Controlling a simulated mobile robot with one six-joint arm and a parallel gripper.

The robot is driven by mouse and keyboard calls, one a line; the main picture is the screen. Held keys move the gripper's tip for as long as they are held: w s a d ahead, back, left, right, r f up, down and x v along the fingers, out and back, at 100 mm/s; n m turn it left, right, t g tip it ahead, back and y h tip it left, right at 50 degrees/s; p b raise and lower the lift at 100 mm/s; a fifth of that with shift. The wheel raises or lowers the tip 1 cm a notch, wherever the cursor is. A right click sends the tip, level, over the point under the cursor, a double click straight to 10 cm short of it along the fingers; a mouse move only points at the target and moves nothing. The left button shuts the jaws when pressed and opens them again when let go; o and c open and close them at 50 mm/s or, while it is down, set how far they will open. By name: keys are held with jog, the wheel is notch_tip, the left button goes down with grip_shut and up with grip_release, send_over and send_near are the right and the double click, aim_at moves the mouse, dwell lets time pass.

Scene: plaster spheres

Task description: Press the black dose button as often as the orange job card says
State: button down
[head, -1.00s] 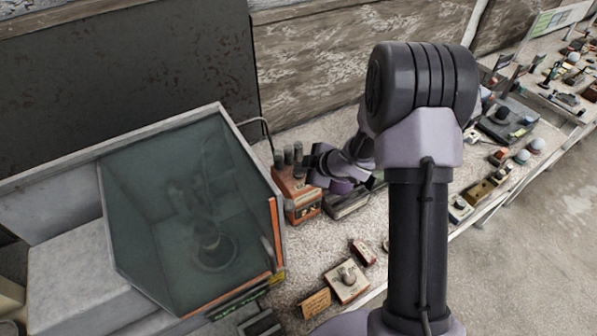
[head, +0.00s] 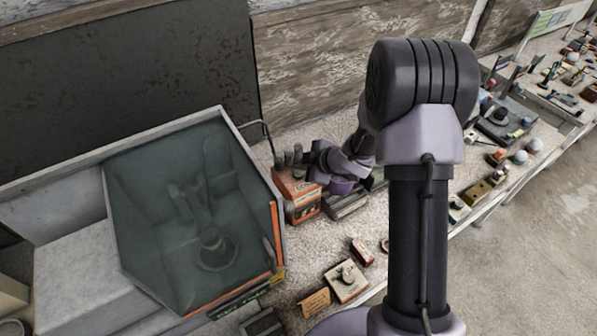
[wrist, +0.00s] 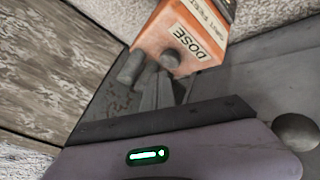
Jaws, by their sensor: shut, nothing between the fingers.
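An orange box (head: 297,194) stands on the bench just right of the glass-fronted cabinet. In the wrist view the box (wrist: 158,32) has a pale label reading DOSE. The dark round dose button (wrist: 172,59) stands out beside that label. My gripper (head: 309,162) is at the upper right of the box, shut and empty. In the wrist view its narrow grey fingers (wrist: 165,92) point towards the button; whether they touch it I cannot tell. The orange job card (head: 315,303) lies at the bench's front, its writing too small to read.
The cabinet (head: 275,235) stands close left of the box. Dark upright cylinders (head: 279,160) rise at the box's back. A block with a round knob (head: 347,277) and a small red block (head: 362,251) lie in front. Several small items crowd the bench to the right.

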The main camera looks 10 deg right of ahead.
aim_at(301, 174)
jog(key=shift+r+p, duration=2.35)
jog(key=shift+r, duration=0.25)
jog(key=shift+f, duration=0.1)
